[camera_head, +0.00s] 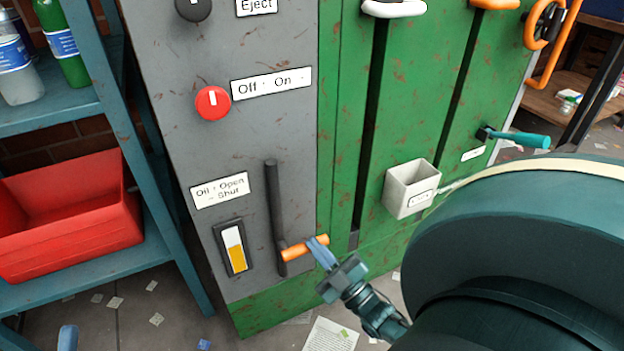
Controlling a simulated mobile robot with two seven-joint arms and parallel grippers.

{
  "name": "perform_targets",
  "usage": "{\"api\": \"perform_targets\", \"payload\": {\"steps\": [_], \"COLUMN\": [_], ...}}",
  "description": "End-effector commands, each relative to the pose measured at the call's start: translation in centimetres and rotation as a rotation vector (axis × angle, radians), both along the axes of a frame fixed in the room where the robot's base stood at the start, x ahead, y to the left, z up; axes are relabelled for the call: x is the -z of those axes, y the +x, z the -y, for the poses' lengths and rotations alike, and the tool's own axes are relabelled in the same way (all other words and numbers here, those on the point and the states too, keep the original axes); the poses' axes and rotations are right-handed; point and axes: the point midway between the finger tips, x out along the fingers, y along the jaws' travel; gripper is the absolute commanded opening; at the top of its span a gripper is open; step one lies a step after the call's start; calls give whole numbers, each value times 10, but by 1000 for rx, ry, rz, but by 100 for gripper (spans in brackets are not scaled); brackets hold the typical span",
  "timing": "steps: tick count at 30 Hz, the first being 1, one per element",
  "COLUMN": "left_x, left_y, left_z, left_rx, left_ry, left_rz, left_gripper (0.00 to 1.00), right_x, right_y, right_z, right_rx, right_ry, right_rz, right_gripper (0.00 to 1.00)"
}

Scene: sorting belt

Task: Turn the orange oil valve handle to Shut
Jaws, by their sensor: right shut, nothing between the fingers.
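The orange oil valve handle (303,248) is a short bar across the lower part of an upright dark bar (275,210) on the grey panel. It points to the right, its right end slightly raised.
A gauge (234,248) with yellow in its lower half sits left of the handle. A red knob (213,103) is above. A pale box (408,188) and a teal lever (518,138) stick out from the green cabinet. A shelf with a red bin (75,215) stands left.

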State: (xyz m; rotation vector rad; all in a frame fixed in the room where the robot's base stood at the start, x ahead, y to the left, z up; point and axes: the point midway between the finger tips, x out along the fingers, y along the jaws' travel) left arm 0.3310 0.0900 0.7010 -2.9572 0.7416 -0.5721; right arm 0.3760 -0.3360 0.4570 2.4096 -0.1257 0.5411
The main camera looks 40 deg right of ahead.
Motion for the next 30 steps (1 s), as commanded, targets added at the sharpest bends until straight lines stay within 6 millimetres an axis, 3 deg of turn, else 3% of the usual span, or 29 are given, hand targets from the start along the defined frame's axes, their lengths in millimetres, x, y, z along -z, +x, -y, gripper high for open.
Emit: {"api": "perform_targets", "payload": {"steps": [24,30], "left_x": [0,-1], "left_y": [0,0], "left_z": [0,0], "left_rx": [1,1], "left_ry": [4,4], "left_rz": [1,-33], "left_gripper": [64,64], "right_x": [10,11], "right_y": [-2,-22], "right_z": [3,2], "right_rx": [4,2], "right_ry": [-1,-2], "right_rz": [-14,-11], "right_gripper": [0,0]}}
